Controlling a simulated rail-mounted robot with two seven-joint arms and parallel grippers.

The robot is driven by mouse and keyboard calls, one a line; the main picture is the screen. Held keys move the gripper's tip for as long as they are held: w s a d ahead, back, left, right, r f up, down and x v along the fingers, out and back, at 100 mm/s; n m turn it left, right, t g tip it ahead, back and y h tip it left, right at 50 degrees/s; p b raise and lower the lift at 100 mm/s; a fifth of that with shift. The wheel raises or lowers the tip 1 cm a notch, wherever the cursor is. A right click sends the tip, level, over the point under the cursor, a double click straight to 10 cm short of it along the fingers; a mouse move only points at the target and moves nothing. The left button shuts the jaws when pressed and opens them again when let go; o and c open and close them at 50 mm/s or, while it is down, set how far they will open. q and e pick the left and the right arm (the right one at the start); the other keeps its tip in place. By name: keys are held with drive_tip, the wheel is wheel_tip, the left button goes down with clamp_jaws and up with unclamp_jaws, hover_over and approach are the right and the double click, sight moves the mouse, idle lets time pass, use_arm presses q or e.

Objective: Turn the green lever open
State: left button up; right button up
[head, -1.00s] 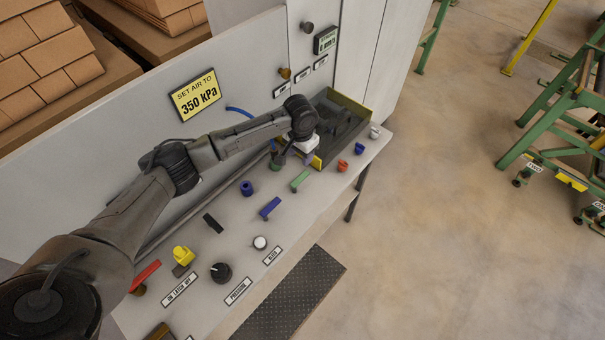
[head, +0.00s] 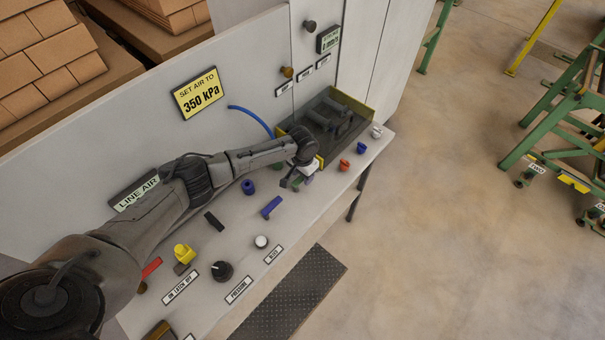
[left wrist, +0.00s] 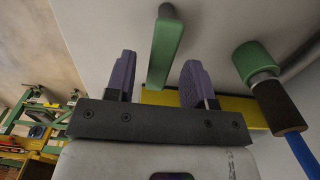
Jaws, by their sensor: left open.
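The green lever (left wrist: 166,52) shows in the left wrist view as a flat bar, reaching in between the two purple fingers of my left gripper (left wrist: 158,80). The fingers are apart, with a gap on both sides of the lever. In the head view my left gripper (head: 299,179) is low over the panel's far part, and it hides most of the lever there. My right gripper is in neither view.
A green fitting with a dark collar (left wrist: 255,62) and a blue hose (left wrist: 298,150) are close by on the right. A blue lever (head: 271,207), black lever (head: 213,221) and white button (head: 261,241) lie nearer. A yellow-edged tray (head: 352,101) stands behind.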

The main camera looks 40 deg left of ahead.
use_arm(q)
clamp_jaws()
idle(0.4)
